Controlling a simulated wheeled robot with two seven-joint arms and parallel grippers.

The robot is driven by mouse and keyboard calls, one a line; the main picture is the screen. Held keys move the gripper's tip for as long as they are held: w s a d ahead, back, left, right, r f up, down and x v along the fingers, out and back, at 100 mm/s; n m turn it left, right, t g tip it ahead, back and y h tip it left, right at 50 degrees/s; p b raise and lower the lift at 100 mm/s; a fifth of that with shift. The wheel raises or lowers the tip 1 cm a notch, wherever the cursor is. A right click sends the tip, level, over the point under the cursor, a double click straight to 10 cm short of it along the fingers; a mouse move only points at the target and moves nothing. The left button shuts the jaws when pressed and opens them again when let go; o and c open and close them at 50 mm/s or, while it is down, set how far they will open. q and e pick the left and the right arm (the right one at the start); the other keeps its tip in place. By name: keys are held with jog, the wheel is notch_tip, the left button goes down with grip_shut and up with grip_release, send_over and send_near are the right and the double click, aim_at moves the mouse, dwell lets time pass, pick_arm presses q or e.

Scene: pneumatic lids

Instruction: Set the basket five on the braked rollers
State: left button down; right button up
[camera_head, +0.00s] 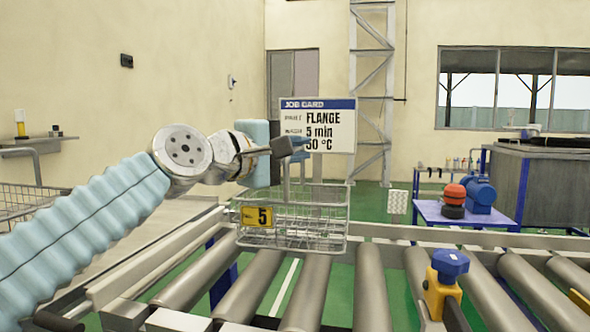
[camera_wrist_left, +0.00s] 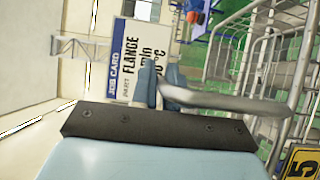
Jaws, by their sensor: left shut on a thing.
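The wire basket five (camera_head: 318,215), with a yellow number 5 tag (camera_head: 258,216), is upright at the far side of the grey rollers (camera_head: 308,290). I cannot tell whether its underside touches them. My left gripper (camera_head: 283,147) is above the basket, shut on its upright grey handle. In the left wrist view the handle (camera_wrist_left: 225,101) runs from the gripper fingers (camera_wrist_left: 160,88) toward the wire basket (camera_wrist_left: 287,70), and the yellow tag (camera_wrist_left: 303,164) shows at the lower right. The gripper and arm partly hide the handle's top. My right gripper is not in view.
A job card (camera_head: 317,126) reading FLANGE, 5 min stands behind the basket. A yellow fixture with a blue knob (camera_head: 449,264) stands among the rollers at right. A blue table (camera_head: 455,215) with a motor is behind. Another wire basket (camera_head: 22,203) is at far left.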

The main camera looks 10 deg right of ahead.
pick_arm(q)
notch_tip(320, 180, down, 3)
jog(key=shift+r+b, duration=0.1)
jog(key=shift+b, duration=0.25)
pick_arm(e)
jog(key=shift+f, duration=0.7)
pick_arm(q)
jog(key=c, duration=1.1)
grip_release()
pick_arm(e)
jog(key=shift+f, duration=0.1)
pick_arm(q)
jog(key=b+v, duration=0.3)
jog(key=v, duration=0.9)
jog(key=shift+s+b, duration=0.1)
jog(key=shift+b, duration=0.2)
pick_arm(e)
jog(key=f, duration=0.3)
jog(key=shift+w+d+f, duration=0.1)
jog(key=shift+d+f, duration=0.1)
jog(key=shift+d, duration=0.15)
